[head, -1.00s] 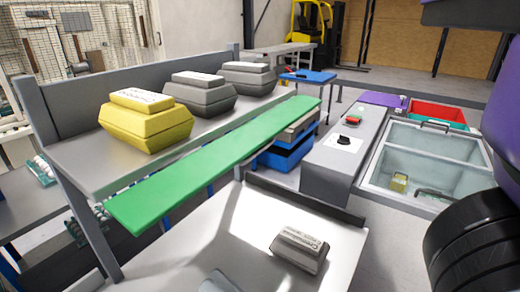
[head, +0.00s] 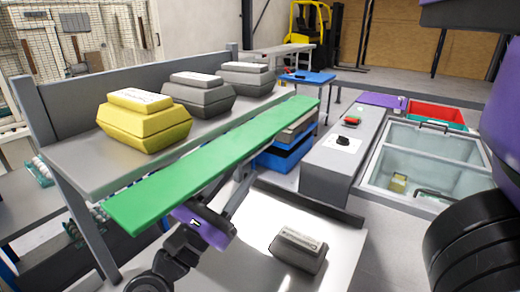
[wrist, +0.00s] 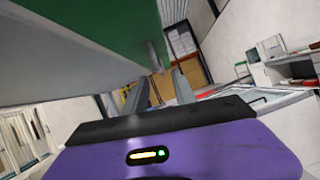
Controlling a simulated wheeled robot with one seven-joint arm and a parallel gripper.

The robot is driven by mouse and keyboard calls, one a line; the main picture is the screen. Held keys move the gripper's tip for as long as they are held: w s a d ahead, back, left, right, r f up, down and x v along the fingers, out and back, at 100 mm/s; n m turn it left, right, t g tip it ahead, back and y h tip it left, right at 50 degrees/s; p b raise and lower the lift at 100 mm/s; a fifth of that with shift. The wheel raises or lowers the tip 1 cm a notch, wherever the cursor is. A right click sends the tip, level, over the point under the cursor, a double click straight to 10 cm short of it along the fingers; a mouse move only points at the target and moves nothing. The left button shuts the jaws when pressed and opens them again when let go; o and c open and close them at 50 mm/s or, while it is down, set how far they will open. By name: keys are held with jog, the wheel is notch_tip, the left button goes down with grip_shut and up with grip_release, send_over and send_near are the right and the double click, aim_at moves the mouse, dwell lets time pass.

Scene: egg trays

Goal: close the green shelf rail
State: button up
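The green shelf rail (head: 215,165) is a long flat green board along the front of the grey shelf (head: 85,165). It sticks out from the shelf edge, nearly flat. My gripper (head: 238,185) is below the rail's front edge, with its purple body under the rail's middle. Its two grey fingers point up and away, apart, with nothing seen between them. The rail hides part of the fingers. In the wrist view the rail's green face (wrist: 100,25) fills the upper left, close to the fingers (wrist: 168,75). I cannot tell whether they touch it.
A yellow egg box (head: 145,122) and two grey ones (head: 198,95) (head: 247,79) stand on the shelf. Another grey box (head: 298,250) lies on the white table (head: 345,250) below. A grey control box (head: 340,150) stands to the right, beside a glass-lidded bin (head: 425,160).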

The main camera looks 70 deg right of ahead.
aim_at(260, 150)
jog(key=shift+d+r+m+g+y, duration=0.15)
jog(key=shift+d+m+g+y, duration=0.25)
jog(key=shift+d+m+y, duration=0.3)
jog(key=p+x, duration=0.3)
jog(key=x, duration=0.2)
jog(key=shift+d+r, duration=0.2)
jog(key=shift+r, duration=0.05)
jog(key=shift+s+d+r, duration=0.1)
jog(key=shift+s+d, duration=0.15)
jog(key=shift+d, duration=0.35)
grip_shut()
dwell(0.3)
